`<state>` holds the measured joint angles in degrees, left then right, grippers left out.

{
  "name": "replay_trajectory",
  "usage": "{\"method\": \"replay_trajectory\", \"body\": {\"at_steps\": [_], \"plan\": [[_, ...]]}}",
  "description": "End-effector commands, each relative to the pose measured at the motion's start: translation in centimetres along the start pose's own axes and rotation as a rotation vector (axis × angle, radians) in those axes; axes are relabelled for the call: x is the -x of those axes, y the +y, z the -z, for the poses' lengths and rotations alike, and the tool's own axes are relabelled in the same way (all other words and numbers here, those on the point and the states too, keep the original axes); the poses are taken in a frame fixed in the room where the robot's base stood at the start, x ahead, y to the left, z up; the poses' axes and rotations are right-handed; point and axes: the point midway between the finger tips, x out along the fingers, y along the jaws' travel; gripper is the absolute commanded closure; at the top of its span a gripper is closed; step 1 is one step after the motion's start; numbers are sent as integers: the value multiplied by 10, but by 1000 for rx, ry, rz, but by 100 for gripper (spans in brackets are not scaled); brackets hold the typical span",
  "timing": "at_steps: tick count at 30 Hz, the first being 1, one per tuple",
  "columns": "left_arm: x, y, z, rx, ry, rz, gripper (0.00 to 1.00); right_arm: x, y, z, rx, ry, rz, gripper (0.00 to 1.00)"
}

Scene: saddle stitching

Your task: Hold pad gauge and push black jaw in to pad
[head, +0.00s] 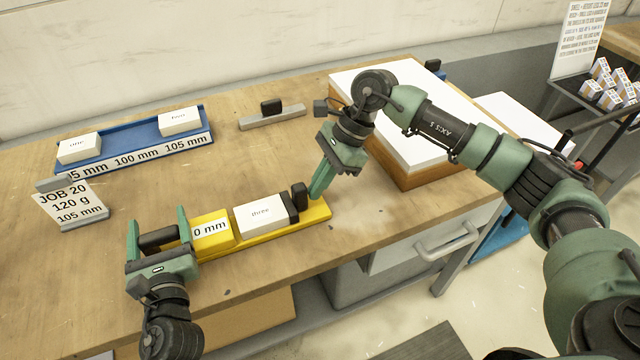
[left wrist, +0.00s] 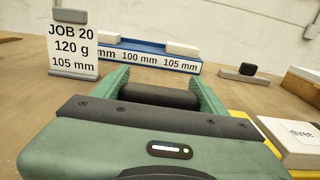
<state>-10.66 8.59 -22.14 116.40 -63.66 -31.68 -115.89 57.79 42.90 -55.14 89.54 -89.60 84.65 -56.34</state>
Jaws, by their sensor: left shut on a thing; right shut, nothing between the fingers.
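The yellow pad gauge (head: 318,211) lies on the wooden bench with a "0 mm" label on its block (head: 210,229). A white pad marked "three" (head: 258,215) sits on it, right of the block. The black jaw (head: 299,195) stands upright at the pad's right end, with a dark plate against the pad. My left gripper (head: 158,230) is shut on the gauge's black handle (head: 158,239), which also shows between the fingers in the left wrist view (left wrist: 160,95). My right gripper (head: 317,192) is shut and empty, its tips just right of the jaw; contact is unclear.
A blue tray (head: 135,156) with two white pads stands behind, and a job card (head: 72,205) reads "JOB 20, 120 g, 105 mm". A grey bar with a black knob (head: 271,107) lies further back. A white paper stack (head: 400,120) is behind my right arm.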

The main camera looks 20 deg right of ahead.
Motion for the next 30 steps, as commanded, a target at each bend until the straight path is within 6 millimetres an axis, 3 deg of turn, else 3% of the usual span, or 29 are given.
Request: {"method": "replay_trajectory", "body": {"at_steps": [30], "plan": [[0,-3,0,1,-1,6,100,-11,2,-21,6,-9,-6,100]]}}
